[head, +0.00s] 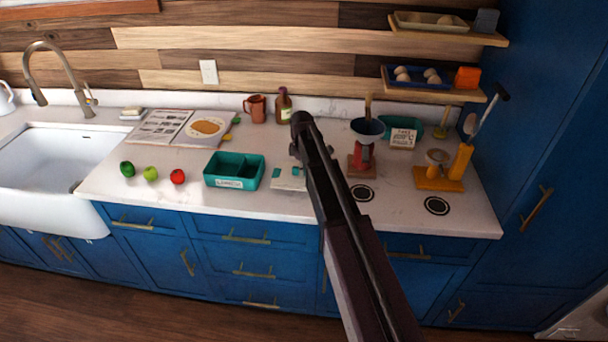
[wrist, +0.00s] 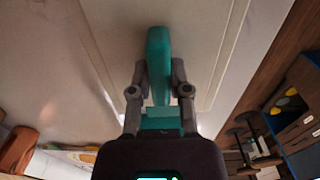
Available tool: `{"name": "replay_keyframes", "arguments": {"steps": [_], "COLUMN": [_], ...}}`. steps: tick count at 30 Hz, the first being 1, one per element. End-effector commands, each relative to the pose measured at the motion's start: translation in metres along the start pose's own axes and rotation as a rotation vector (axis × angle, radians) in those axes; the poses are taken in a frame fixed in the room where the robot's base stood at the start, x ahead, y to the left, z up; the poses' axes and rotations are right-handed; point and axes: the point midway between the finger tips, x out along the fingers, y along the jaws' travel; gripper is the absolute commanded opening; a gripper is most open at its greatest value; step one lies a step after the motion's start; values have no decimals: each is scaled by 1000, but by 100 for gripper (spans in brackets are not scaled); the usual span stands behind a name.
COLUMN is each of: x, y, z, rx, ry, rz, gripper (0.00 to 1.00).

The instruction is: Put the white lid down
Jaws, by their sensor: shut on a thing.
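The white lid (wrist: 208,40) fills much of the upper wrist view as a pale flat panel with a teal grip (wrist: 158,55). My gripper (wrist: 158,82) is shut on this teal grip, one finger on each side. In the head view the lid (head: 286,184) shows as a small white piece with teal bits, just right of a teal box, over the counter's front part. My gripper (head: 294,152) is above it there, partly hidden by my arm. I cannot tell whether the lid touches the counter.
The open teal divided box (head: 254,182) stands close left of the lid. Green and red fruits (head: 177,177) lie further left. An open book (head: 182,128), a mug (head: 256,108) and a bottle (head: 284,106) are behind. A red-based grinder (head: 362,157) stands right of my arm.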

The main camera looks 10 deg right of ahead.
Motion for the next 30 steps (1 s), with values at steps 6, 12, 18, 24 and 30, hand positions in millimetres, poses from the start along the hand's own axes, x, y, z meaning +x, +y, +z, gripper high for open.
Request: {"name": "replay_keyframes", "arguments": {"steps": [6,12,18,24,30], "x": [3,24,36,37,36], "y": [17,13,13,13,12], "z": [-1,0,-1,-1,-1], "rx": [0,0,-1,-1,-1], "ry": [0,0,0,0,0], "rz": [0,0,0,0,0], "gripper": [0,0,0,0,0]}}
